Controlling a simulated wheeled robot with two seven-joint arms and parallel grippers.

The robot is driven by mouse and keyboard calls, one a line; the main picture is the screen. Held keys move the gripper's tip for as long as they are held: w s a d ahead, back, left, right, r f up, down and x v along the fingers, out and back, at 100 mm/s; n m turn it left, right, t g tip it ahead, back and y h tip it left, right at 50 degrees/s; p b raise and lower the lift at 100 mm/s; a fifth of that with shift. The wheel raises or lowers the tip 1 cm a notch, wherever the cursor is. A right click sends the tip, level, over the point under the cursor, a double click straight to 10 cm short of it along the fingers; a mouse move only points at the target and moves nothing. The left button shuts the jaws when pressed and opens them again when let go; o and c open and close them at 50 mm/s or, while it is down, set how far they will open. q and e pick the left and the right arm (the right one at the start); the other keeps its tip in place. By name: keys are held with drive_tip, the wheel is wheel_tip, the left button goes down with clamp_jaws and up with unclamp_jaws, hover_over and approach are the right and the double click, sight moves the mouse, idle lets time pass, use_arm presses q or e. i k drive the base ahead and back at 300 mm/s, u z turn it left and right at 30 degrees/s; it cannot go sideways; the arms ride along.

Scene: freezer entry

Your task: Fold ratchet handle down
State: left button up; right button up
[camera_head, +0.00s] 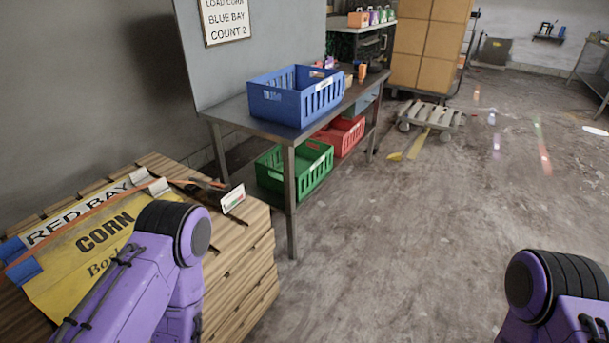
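A dark ratchet (203,186) with some orange-red on it lies on top of the wooden pallet stack (243,254) at the left. An orange strap (92,213) runs across the yellow CORN sack (84,262) on the same stack. The ratchet is small here, and I cannot tell the handle's angle clearly. My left arm's purple links stand in front of the stack and hide part of the sack. My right arm's links show at the bottom right. Neither gripper shows in the head view.
A small white card (233,198) stands beside the ratchet. A metal table (233,107) bears a blue crate (296,97), with green (314,172) and red (342,137) crates below. A low cart (431,115) stands farther back. The floor at centre right is clear.

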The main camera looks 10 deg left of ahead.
sight(204, 185)
drive_tip(key=z, duration=0.8)
drive_tip(key=i, duration=0.2)
drive_tip(key=u, duration=2.1)
